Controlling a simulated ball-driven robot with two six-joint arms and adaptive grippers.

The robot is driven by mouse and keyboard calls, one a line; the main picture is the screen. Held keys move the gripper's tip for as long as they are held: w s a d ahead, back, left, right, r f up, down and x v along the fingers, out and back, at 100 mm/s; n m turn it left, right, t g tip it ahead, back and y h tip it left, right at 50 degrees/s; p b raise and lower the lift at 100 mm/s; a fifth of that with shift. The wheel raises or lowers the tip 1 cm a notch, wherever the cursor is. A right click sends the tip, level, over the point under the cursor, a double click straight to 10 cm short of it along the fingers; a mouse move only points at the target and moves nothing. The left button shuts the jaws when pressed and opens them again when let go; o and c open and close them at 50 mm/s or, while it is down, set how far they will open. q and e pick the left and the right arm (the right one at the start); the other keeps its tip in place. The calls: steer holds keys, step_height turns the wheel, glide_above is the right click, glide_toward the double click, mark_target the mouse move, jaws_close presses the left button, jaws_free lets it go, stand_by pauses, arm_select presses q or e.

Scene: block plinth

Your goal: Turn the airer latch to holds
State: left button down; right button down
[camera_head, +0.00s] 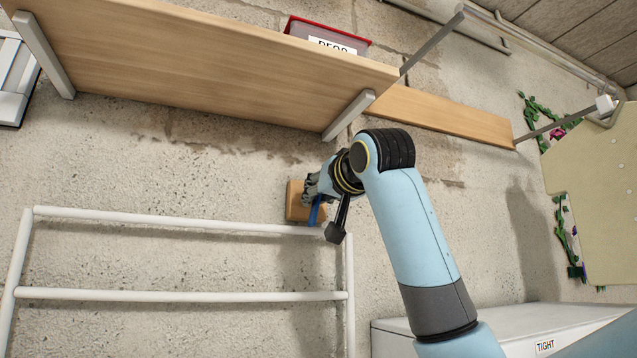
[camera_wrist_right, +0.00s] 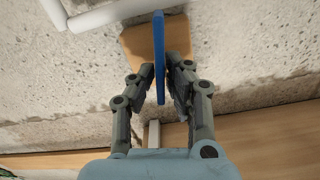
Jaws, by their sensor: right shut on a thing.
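The airer latch is a flat blue lever (camera_wrist_right: 159,55) on a wooden block (camera_wrist_right: 138,42) fixed to the wall. In the head view the block (camera_head: 294,203) sits just above the top right corner of the white airer (camera_head: 180,221), and the blue lever (camera_head: 315,211) shows below my gripper. My right gripper (camera_wrist_right: 161,80) has its two fingers on either side of the lever, shut on it. In the head view the right gripper (camera_head: 313,190) is partly hidden by my own wrist. Any markings on the block are not visible. My left gripper is not in view.
A wooden shelf (camera_head: 200,60) on pale brackets runs above the latch. A red-rimmed bin (camera_head: 327,36) stands on it. A white box labelled TIGHT (camera_head: 545,346) is at lower right. A board (camera_head: 600,190) is at far right. The wall left of the block is clear.

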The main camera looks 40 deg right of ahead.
steer(key=shift+n+p, duration=0.85)
steer(key=shift+n, duration=0.25)
steer(key=shift+f, duration=0.1)
steer(key=c, duration=1.4)
jaws_free()
steer(key=shift+c, duration=0.2)
steer(key=shift+s, duration=0.15)
steer(key=v, duration=1.1)
steer(key=shift+s, duration=0.35)
